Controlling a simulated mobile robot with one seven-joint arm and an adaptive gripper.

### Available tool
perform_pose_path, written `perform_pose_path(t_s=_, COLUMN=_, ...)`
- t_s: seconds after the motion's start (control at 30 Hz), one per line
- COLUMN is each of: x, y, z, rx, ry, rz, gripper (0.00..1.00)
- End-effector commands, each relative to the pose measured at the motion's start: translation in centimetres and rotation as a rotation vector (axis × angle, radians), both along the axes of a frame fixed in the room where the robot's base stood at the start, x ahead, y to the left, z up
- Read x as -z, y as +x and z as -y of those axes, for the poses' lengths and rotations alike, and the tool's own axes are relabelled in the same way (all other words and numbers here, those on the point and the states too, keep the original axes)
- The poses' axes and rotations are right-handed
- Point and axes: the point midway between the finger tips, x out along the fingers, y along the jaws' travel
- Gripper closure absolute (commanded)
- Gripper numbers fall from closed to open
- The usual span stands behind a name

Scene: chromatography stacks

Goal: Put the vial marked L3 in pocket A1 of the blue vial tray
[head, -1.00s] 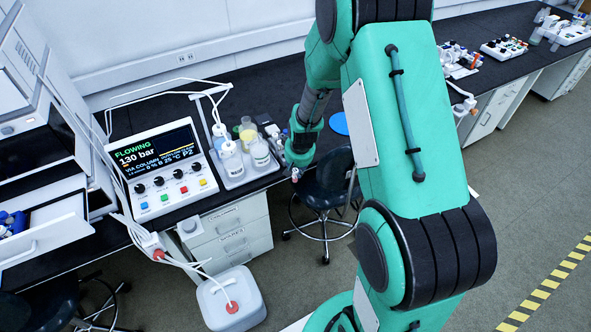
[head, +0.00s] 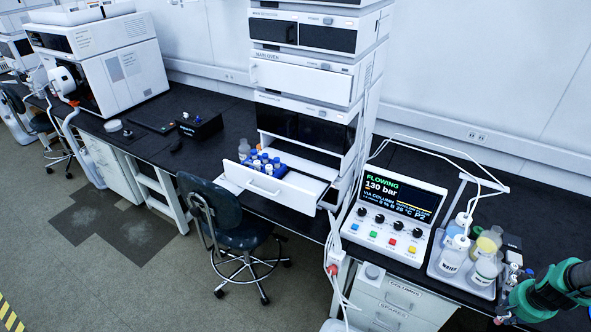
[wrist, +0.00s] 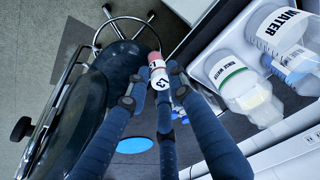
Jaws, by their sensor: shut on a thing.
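My gripper (wrist: 157,84) is shut on the vial marked L3 (wrist: 159,76), seen in the wrist view. The vial has a white label and a pinkish cap. The fingers hold it clear of the bench, above the floor beside a stool. In the head view my gripper (head: 506,314) is small and partly cut off at the lower right, and the vial is hard to make out there. The blue vial tray (head: 285,178) sits in the open white drawer, far to the left of my gripper. It holds several vials with white and blue tops. Its pocket marks are too small to read.
A pump controller (head: 388,215) and a grey tray (head: 472,283) of solvent bottles stand between my gripper and the drawer (head: 264,190). Tubing loops above them. A stool (head: 228,225) stands before the drawer. In the wrist view, a water bottle (wrist: 275,35) is close right.

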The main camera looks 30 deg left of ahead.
Motion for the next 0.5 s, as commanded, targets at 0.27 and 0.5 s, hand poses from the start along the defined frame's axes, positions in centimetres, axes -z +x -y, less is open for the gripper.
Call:
perform_pose_path(t_s=0.27, x=-2.2, y=4.1, z=-5.6, rx=-0.096, ry=0.001, rz=0.001, gripper=0.99)
perform_pose_path(t_s=0.5, x=-4.5, y=8.2, z=-13.0, rx=-0.207, ry=0.001, rz=0.001, gripper=0.99)
